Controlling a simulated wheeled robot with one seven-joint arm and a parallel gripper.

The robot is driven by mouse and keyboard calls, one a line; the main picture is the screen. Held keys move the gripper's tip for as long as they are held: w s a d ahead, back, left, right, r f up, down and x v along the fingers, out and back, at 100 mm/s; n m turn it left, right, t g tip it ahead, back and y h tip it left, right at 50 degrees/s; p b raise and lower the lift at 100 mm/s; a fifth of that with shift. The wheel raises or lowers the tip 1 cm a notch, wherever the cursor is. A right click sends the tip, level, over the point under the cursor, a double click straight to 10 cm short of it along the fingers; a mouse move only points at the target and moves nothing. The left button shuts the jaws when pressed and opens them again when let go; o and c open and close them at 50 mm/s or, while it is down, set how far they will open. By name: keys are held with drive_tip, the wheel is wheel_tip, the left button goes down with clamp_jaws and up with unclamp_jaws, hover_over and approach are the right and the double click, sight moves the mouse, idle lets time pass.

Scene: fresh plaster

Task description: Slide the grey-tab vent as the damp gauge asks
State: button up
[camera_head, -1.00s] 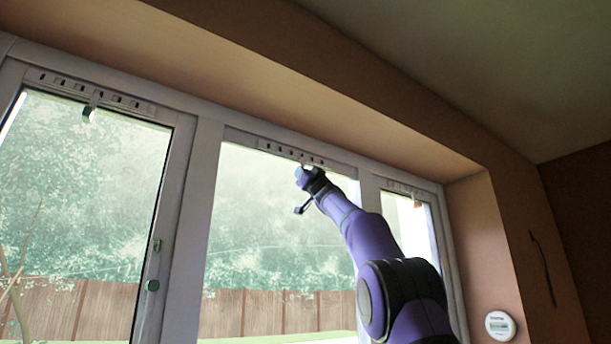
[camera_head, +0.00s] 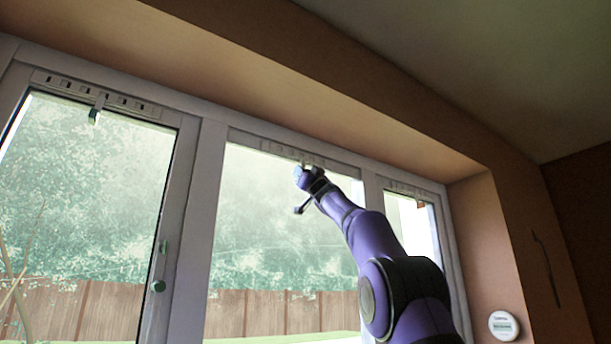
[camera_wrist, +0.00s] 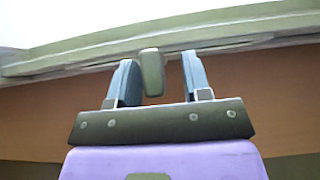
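The grey tab (camera_wrist: 152,72) hangs from the vent strip and stands between the two fingers of my gripper (camera_wrist: 160,80) in the wrist view. The fingers are open. The left finger is close against the tab, touching or nearly so; a clear gap separates the right finger from it. In the head view my gripper (camera_head: 303,171) is at the top of the middle window, just under its slotted vent (camera_head: 283,150), and mostly covers the tab. The damp gauge (camera_head: 503,325) is a round white dial on the right wall with a greenish band; its writing is too small to read.
The left window has another slotted vent (camera_head: 95,91) with a hanging tab (camera_head: 94,116). The right window has a vent with an orange-brown tab (camera_head: 420,204). The sloping reveal lies above the windows.

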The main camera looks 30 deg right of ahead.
drive_tip(key=shift+s+f, duration=0.1)
drive_tip(key=shift+f, duration=0.05)
drive_tip(key=v, duration=1)
drive_tip(key=shift+s+f, duration=0.15)
idle(0.5)
drive_tip(key=s+a+f+g, duration=0.6)
drive_tip(key=s+f, duration=0.6)
drive_tip(key=f, duration=0.6)
drive_tip(key=s+a+f+g, duration=0.6)
drive_tip(key=s+f, duration=0.7)
drive_tip(key=f, duration=0.5)
drive_tip(key=s+a+f+g+h, duration=0.1)
drive_tip(key=s+a+f+g, duration=0.5)
drive_tip(key=f, duration=1.2)
drive_tip(key=s+g, duration=0.3)
drive_tip(key=s, duration=0.3)
drive_tip(key=shift+s+f+g, duration=0.25)
drive_tip(key=shift+f+g, duration=0.1)
drive_tip(key=shift+g, duration=0.05)
